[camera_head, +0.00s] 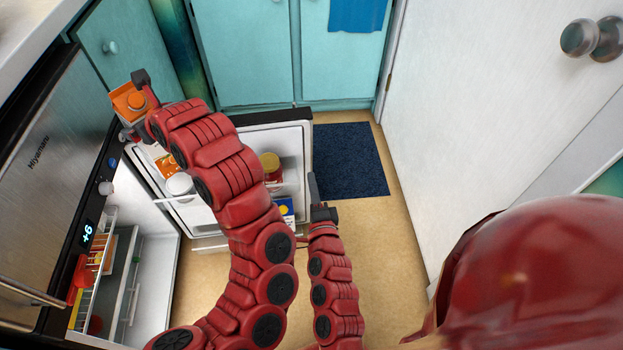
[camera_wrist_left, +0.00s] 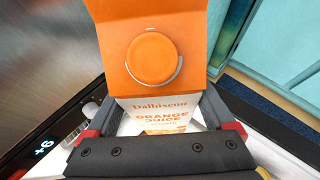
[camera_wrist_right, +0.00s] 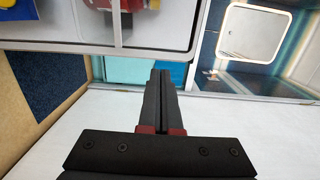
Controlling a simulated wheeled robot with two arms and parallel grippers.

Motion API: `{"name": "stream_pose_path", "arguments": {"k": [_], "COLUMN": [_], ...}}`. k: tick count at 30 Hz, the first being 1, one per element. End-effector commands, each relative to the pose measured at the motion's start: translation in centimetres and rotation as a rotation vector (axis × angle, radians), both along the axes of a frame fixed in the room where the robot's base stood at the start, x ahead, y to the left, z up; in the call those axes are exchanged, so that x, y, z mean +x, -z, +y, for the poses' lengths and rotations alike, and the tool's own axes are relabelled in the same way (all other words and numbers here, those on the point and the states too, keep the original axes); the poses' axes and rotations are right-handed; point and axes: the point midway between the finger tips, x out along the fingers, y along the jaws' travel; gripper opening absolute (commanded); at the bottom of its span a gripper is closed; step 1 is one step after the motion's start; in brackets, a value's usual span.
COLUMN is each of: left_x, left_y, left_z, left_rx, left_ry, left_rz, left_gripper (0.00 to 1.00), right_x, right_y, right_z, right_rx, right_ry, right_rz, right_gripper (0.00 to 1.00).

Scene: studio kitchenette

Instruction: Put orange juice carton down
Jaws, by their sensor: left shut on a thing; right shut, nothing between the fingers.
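The orange juice carton (camera_head: 128,101) has an orange top and a round orange cap. It is at the upper left of the head view, held up in front of the fridge, near the hinge side of the open door. My left gripper (camera_wrist_left: 158,112) is shut around its white body, which reads "Orange Juice" in the left wrist view; the orange top (camera_wrist_left: 188,22) sticks out past the fingers. The carton's base is hidden. My right gripper (camera_head: 316,190) is shut and empty beside the free edge of the fridge door; its closed fingers (camera_wrist_right: 161,85) show in the right wrist view.
The fridge door (camera_head: 293,140) stands open, with a jar (camera_head: 271,165) and other items on its shelves. The fridge inside (camera_head: 150,235) shows shelves at the lower left. Teal cabinets (camera_head: 245,50) stand behind. A dark blue mat (camera_head: 348,160) lies on clear floor to the right.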

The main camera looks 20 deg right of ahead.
Motion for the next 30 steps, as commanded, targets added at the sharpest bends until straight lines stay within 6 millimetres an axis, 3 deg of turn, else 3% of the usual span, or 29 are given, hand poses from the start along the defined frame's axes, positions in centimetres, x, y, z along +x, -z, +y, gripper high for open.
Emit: {"name": "stream_pose_path", "arguments": {"k": [12,18,30], "left_x": [0.0,0.0,0.0], "left_y": [2.3,3.2,3.6], "left_z": [0.0,0.0,0.0], "left_rx": [0.002,0.002,0.002], "left_ry": [0.001,0.001,0.001], "left_rz": [-0.004,-0.004,-0.004], "left_gripper": [0.00,0.00,0.00], "right_x": [7.5,10.2,11.7], "right_y": [-0.1,-0.1,-0.1], "right_z": [-1.7,-2.4,-2.6], "right_rx": [-0.004,-0.004,-0.003], "right_ry": [0.004,0.004,0.002], "right_rz": [-0.007,-0.006,-0.001], "right_gripper": [0.00,0.00,0.00]}}
